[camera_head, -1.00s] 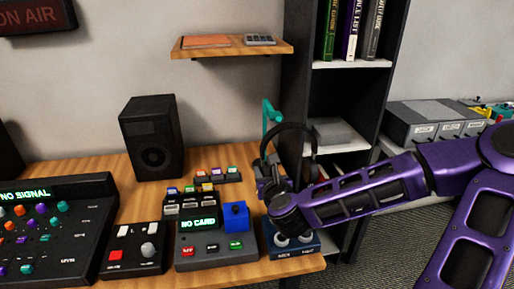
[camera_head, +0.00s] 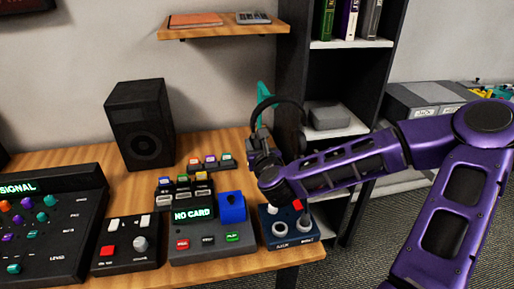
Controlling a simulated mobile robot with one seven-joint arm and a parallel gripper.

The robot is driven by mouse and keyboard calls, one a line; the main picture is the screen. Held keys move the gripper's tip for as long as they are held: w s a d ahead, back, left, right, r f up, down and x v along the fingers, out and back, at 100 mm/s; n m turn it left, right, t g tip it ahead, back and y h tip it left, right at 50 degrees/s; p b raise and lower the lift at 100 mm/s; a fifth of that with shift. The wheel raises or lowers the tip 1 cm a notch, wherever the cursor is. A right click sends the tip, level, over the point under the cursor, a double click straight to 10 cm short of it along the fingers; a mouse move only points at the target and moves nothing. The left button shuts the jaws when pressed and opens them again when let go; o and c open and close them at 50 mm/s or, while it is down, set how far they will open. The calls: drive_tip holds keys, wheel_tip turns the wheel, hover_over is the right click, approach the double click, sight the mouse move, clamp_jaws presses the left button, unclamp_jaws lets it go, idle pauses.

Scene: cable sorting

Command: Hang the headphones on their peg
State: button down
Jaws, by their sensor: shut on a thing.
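The black headphones (camera_head: 287,103) are held up above the right end of the wooden desk, with their headband arched at the top. My gripper (camera_head: 260,140) is shut on the headphones, near their left side; the fingertips are dark and hard to make out against them. The teal peg (camera_head: 264,93) stands just behind the headband, its top showing above it. The lower part of the peg is hidden by the headphones and gripper. I cannot tell whether the headband touches the peg.
A dark blue box with knobs (camera_head: 290,238) sits below my gripper at the desk's right edge. The card panel (camera_head: 212,245) is to its left, and a black speaker (camera_head: 140,132) stands further back. A dark shelf unit (camera_head: 291,60) rises close behind. A wall shelf (camera_head: 225,31) hangs above.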

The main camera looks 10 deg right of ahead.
drive_tip(key=f+b+x, duration=0.1)
drive_tip(key=b+x, duration=0.1)
drive_tip(key=x, duration=0.6)
drive_tip(key=shift+w, duration=0.2)
idle(0.8)
idle(0.5)
drive_tip(key=shift+c, duration=2.2)
unclamp_jaws()
drive_tip(key=shift+s, duration=0.1)
